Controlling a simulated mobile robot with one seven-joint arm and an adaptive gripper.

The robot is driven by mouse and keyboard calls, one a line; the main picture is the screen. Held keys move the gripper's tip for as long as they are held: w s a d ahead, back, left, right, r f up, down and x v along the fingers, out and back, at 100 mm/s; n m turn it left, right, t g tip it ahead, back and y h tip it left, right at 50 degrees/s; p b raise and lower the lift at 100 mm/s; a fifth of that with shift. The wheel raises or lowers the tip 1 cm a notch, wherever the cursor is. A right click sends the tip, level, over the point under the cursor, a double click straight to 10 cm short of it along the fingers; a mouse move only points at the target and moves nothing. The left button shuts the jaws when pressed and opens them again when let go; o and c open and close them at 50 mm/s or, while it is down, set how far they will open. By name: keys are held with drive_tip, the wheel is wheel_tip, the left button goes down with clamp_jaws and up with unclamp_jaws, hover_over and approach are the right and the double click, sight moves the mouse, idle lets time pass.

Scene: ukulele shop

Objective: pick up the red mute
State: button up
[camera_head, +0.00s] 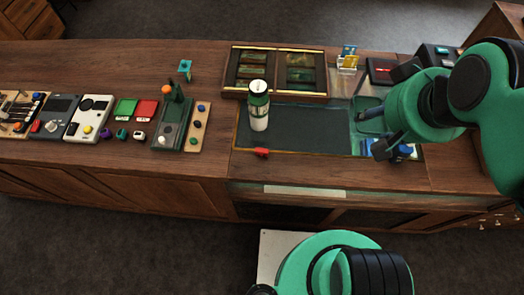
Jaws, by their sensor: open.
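A small red object (262,153), which looks like the red mute, lies at the front edge of the dark counter mat (300,140), left of centre in the head view. My gripper (371,132) is at the right over the counter, on the end of my green arm. Its dark fingers are apart with nothing visibly held between them. It is well to the right of the red object and not touching it. My arm hides part of the counter's right side.
Blue items (404,151) lie beside my gripper. Pedals, boxes and small parts line the left counter. The mat's middle is mostly clear.

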drive_tip(key=shift+w+a, duration=0.1)
drive_tip(key=n+g+p, duration=0.6)
drive_tip(key=n, duration=1.1)
hover_over(262, 152)
drive_tip(key=w, duration=0.2)
wheel_tip(262, 152, down, 19)
drive_tip(key=shift+r, duration=0.15)
drive_tip(key=shift+s, duration=0.1)
wheel_tip(262, 152, down, 8)
drive_tip(key=shift+f+b, duration=0.25)
drive_tip(key=shift+b, duration=0.3)
drive_tip(key=shift+f, duration=0.15)
